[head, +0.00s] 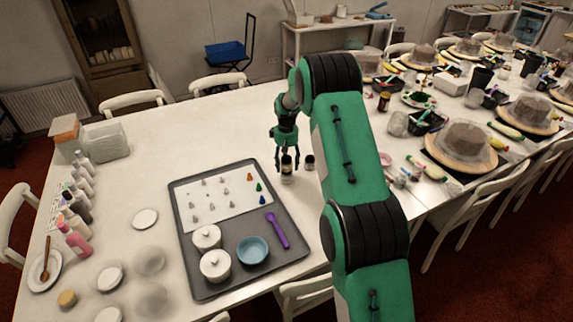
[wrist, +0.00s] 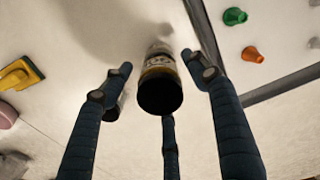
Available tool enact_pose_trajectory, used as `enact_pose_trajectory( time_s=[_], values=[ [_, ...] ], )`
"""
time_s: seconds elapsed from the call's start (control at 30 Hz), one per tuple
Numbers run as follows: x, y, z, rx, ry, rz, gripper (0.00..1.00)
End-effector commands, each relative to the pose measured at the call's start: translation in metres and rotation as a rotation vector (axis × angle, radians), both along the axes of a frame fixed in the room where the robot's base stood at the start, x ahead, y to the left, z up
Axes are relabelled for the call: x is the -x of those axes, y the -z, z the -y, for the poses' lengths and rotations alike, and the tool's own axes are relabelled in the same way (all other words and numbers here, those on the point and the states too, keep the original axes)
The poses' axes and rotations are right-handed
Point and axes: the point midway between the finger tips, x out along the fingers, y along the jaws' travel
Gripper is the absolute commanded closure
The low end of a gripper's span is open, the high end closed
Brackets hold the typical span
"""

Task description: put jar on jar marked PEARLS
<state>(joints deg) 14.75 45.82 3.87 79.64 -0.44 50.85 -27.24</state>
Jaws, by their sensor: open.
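A dark-lidded jar (head: 287,178) stands on the white table just right of the grey tray, directly below my gripper (head: 285,165). It looks taller than the other jar; I cannot tell whether it is one jar or two stacked. In the wrist view this jar (wrist: 159,92) is upright between the spread fingers, black lid toward the camera, with a pale and yellow label too small to read. My gripper (wrist: 160,72) is open around it, with gaps at both sides. A second dark-lidded jar (head: 310,162) stands close by on the right; it is partly hidden behind the left finger in the wrist view (wrist: 114,108).
The grey tray (head: 296,257) holds a white sheet with small coloured piping tips, two lidded white pots, a blue bowl (head: 252,250) and a purple spoon (head: 278,230). Bottles line the left edge. Cakes on turntables crowd the right table. The table behind my gripper is clear.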

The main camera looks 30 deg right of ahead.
Motion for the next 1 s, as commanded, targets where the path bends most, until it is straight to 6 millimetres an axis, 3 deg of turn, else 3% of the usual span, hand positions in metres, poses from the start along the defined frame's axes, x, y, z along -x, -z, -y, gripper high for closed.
enact_pose_trajectory(
  time_s=[0.27,0.7,1.0],
  values=[
    [-0.001,-0.032,0.0,0.001,0.0,0.002,0.41],
    [-0.001,-0.101,0.0,0.001,0.0,0.001,0.41],
    [-0.001,-0.118,-0.001,0.0,0.0,0.0,0.41]
  ],
)
